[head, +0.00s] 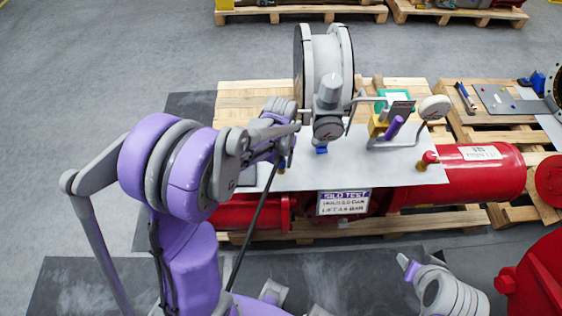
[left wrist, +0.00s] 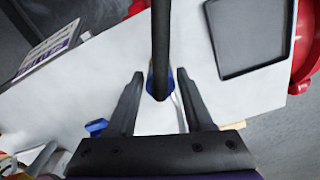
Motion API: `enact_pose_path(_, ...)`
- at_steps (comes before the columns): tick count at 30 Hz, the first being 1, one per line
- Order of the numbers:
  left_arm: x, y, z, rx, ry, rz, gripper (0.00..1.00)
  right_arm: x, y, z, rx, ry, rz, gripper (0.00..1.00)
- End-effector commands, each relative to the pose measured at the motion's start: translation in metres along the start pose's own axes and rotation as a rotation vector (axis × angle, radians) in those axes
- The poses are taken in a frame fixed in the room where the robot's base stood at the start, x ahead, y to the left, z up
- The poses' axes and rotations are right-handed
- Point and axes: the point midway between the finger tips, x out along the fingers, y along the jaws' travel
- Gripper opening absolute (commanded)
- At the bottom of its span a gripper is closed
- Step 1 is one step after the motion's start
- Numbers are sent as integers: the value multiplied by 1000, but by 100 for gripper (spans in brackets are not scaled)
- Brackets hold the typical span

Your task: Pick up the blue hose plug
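The blue hose plug (left wrist: 150,84) shows in the left wrist view at the end of a dark hose (left wrist: 161,40), which covers part of it. It lies between the two fingers of my left gripper (left wrist: 154,78), which are apart with gaps on both sides. In the head view my left gripper (head: 284,160) is over the left part of the white plate, mostly hidden by my own arm. A second blue piece (left wrist: 96,127) shows left of the fingers in the left wrist view. My right gripper cannot be made out; only part of my right arm shows at lower right.
The white plate (head: 375,168) sits above a red pipe body (head: 470,175) on wooden pallets. A dark tray (left wrist: 252,38) lies on the plate.

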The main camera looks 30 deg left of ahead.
Motion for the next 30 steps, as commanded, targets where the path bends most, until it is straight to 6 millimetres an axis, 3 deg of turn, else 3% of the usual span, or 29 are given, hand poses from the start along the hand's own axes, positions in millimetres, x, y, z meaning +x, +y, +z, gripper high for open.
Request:
enact_pose_path(1, 0, 0, 0, 0, 0, 0, 41, 0, 0, 0, 0, 0, 0, 57)
enact_pose_path(8, 0, 0, 0, 0, 0, 0, 0, 0, 0, 0, 0, 0, 0, 57)
enact_pose_path(20, -3, 0, 0, 0, 0, 0, 0, 0, 0, 0, 0, 0, 0, 57)
enact_pose_path(23, -14, 0, 0, 0, 0, 0, 0, -1, 0, -1, 0, 1, 0, 57)
enact_pose_path(30, -62, 0, 0, 0, 1, 0, 0, -5, 0, -5, 0, 5, 0, 57)
